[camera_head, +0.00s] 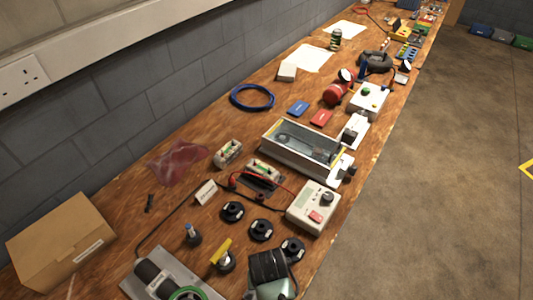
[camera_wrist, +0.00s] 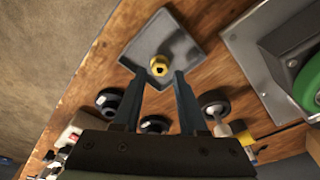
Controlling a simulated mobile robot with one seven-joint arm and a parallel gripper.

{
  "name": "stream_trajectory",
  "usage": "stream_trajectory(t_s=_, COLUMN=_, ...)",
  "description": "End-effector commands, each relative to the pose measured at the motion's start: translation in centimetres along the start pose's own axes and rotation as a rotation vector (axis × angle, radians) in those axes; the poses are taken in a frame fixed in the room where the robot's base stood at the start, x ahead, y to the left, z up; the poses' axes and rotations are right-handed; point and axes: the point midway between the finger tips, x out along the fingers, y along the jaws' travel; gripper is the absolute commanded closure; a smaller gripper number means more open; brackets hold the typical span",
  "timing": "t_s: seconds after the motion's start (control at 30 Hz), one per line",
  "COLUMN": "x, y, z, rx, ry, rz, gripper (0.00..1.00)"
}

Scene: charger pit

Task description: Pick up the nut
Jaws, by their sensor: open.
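A small brass-yellow nut (camera_wrist: 159,66) lies on a grey square tray (camera_wrist: 183,47) in the wrist view. My gripper (camera_wrist: 159,76) is open, its two dark fingers pointing toward the tray. In this view the nut shows between and just beyond the fingertips, with nothing held. How high the fingers are above the nut I cannot tell. In the head view the nut and tray do not show; my own dark gripper body and arm at the bottom appear to cover that spot.
Black round knobs (camera_head: 261,230) stand on the wooden bench near my gripper. A grey plate with a green-rimmed wheel (camera_head: 188,294) lies left of them. A white meter box (camera_head: 314,207) and a clear-lidded case (camera_head: 303,148) stand farther along. The bench edge drops to open floor (camera_head: 430,190).

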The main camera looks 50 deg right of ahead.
Motion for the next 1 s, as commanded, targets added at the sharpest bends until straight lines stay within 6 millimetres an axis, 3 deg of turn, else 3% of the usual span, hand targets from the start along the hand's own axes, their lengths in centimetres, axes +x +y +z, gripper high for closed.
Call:
stream_trajectory(t_s=0.2, x=2.5, y=0.1, z=0.0, rx=0.000, ry=0.000, rz=0.000, gripper=0.58)
stream_trajectory(t_s=0.47, x=2.8, y=0.1, z=0.0, rx=0.000, ry=0.001, rz=-0.001, gripper=0.58)
stream_trajectory(t_s=0.7, x=2.8, y=0.0, z=0.0, rx=0.000, ry=0.001, rz=-0.001, gripper=0.98)
stream_trajectory(t_s=1.0, x=2.8, y=0.0, z=0.0, rx=0.000, ry=0.000, rz=0.000, gripper=1.00)
